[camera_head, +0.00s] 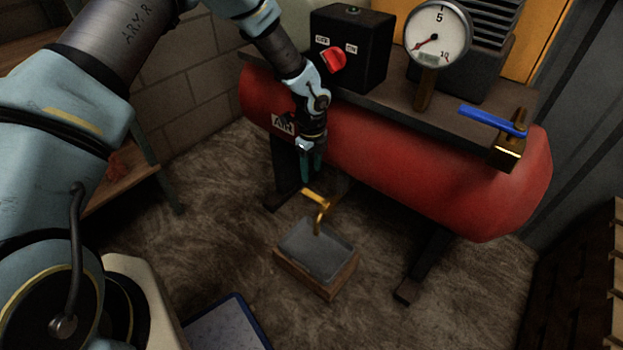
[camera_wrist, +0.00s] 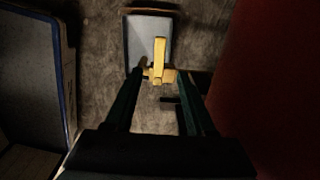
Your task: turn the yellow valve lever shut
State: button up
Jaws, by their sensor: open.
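The yellow valve lever (camera_head: 321,216) is at a small yellow valve under the red tank, above a grey tray on the floor. In the wrist view the lever (camera_wrist: 160,52) points up the picture, over the tray, from the valve body (camera_wrist: 163,75). My gripper (camera_head: 311,179) points down beside the tank, just above the valve in the head view. In the wrist view its dark green fingers (camera_wrist: 160,76) are apart, with the valve showing between their tips. They hold nothing. I cannot tell whether a finger touches the valve; its inlet is partly hidden.
The red tank (camera_head: 400,165) is close at my gripper's right. It carries a gauge (camera_head: 437,35), a black switch box (camera_head: 365,40) and a blue lever (camera_head: 490,119). A blue-edged tray (camera_head: 226,326) is at bottom left.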

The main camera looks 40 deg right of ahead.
notch_tip(320, 180, up, 2)
jog(key=shift+r, duration=0.15)
dwell(0.5)
jog(key=w+a+r+n, duration=0.5)
jog(key=a+r+n, duration=0.2)
jog(key=a, duration=0.4)
jog(key=w+a+r+n, duration=0.5)
jog(key=a+r+n, duration=0.15)
jog(key=a, duration=0.35)
jog(key=s+a+r+n+t, duration=0.1)
jog(key=s+a+r+n, duration=0.25)
jog(key=a+n, duration=0.35)
jog(key=s+a+r+n, duration=0.2)
jog(key=a+r+n, duration=0.3)
jog(key=a, duration=0.4)
jog(key=s+a+r+n+t, duration=0.1)
jog(key=s+a+r+n, duration=0.15)
jog(key=a+n, duration=0.5)
notch_tip(320, 180, up, 22)
jog(key=m+p, duration=0.1)
jog(key=p, duration=2.1)
jog(key=shift+w, duration=0.35)
